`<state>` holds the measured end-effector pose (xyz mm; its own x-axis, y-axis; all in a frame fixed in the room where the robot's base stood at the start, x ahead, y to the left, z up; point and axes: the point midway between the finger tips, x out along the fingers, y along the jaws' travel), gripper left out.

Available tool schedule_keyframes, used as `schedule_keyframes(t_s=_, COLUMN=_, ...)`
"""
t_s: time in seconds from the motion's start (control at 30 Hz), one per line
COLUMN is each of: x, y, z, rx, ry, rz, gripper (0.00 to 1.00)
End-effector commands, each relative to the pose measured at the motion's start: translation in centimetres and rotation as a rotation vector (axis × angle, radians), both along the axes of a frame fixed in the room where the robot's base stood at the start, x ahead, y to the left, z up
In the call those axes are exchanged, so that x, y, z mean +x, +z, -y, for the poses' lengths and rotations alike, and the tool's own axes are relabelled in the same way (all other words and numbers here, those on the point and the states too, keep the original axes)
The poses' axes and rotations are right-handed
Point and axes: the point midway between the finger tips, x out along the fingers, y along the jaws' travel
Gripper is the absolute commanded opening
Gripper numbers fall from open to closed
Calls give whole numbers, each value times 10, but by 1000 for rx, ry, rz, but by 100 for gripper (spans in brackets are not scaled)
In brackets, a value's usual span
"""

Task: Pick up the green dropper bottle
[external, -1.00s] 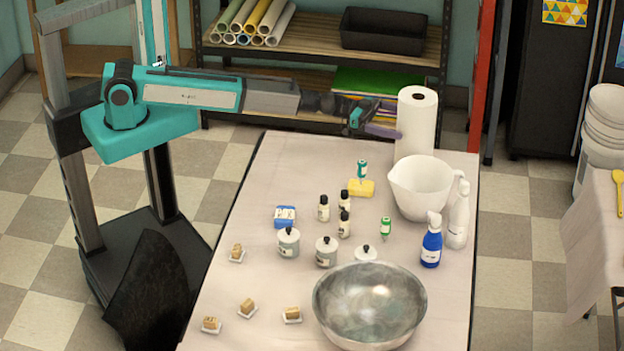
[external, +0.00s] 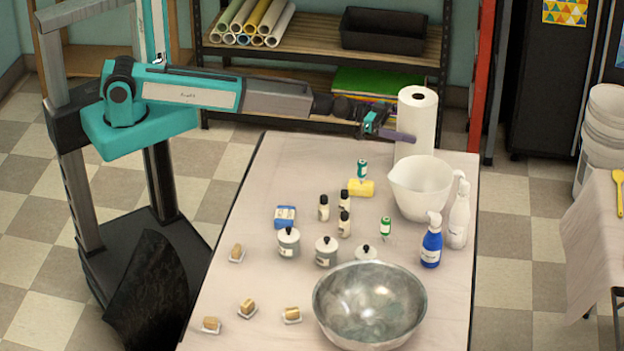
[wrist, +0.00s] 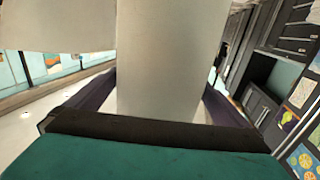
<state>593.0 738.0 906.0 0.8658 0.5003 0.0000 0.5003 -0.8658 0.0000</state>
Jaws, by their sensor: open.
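A small green dropper bottle (external: 385,228) with a white label stands on the table, left of the blue spray bottle. A second small bottle, teal-green (external: 362,169) with a pale label, stands at the yellow sponge, farther back. My gripper (external: 402,136) is above the back of the table, in front of the paper towel roll (external: 418,110), well behind and above both bottles. It is open and holds nothing that I can see. In the wrist view its dark fingers (wrist: 155,92) spread to both sides, with the white roll (wrist: 168,60) filling the middle. Neither green bottle shows there.
A white mixing bowl (external: 418,190), blue spray bottle (external: 431,242) and white bottle (external: 458,215) stand on the right. Several small dark-capped bottles, lidded jars (external: 289,243) and a large metal bowl (external: 368,303) crowd the middle and front. The table's back left (external: 300,160) is clear.

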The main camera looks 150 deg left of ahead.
Motion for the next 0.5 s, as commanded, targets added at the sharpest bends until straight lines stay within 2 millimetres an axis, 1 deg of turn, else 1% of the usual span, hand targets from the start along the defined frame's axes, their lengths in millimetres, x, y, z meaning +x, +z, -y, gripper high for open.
schedule_keyframes(t_s=0.13, x=0, y=0, z=0, rx=0, ry=0, rz=0, gripper=100)
schedule_keyframes(t_s=0.17, x=0, y=0, z=0, rx=0, ry=0, rz=0, gripper=98)
schedule_keyframes(t_s=0.2, x=0, y=0, z=0, rx=0, ry=0, rz=0, gripper=92)
schedule_keyframes(t_s=0.33, x=0, y=0, z=0, rx=0, ry=0, rz=0, gripper=70)
schedule_keyframes(t_s=0.37, x=0, y=0, z=0, rx=1, ry=0, rz=1, gripper=68)
schedule_keyframes(t_s=0.5, x=0, y=0, z=0, rx=1, ry=0, rz=1, gripper=68)
